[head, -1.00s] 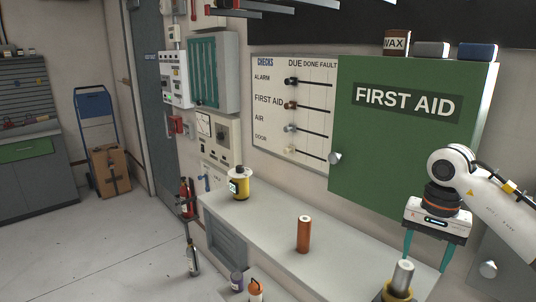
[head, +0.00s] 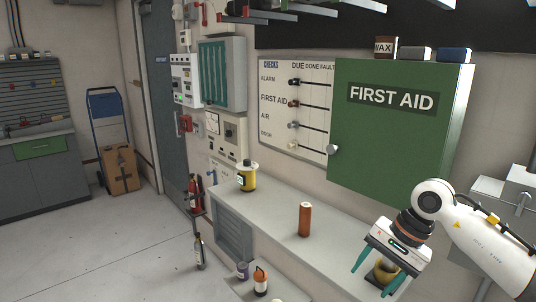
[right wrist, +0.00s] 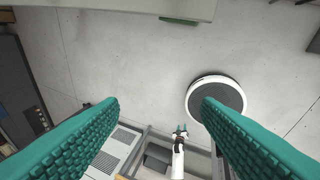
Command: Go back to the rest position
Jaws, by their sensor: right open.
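My right gripper (head: 370,284) is at the lower right in the head view, tilted, with its teal fingers apart and nothing between them. It is in front of a yellow cup-like thing (head: 383,275) at the near end of the grey ledge (head: 270,204), partly hidden behind the fingers. In the right wrist view the same gripper (right wrist: 160,102) shows two wide-apart teal fingers over the floor. A small white arm with teal tips, seemingly my left gripper (right wrist: 181,130), shows there far off. Its opening is too small to judge.
The green first aid cabinet (head: 385,145) hangs behind my right arm. An orange-brown cylinder (head: 305,219) and a yellow canister (head: 247,177) stand on the ledge. Bottles (head: 260,283) stand low in front. The floor (head: 90,250) at left is clear.

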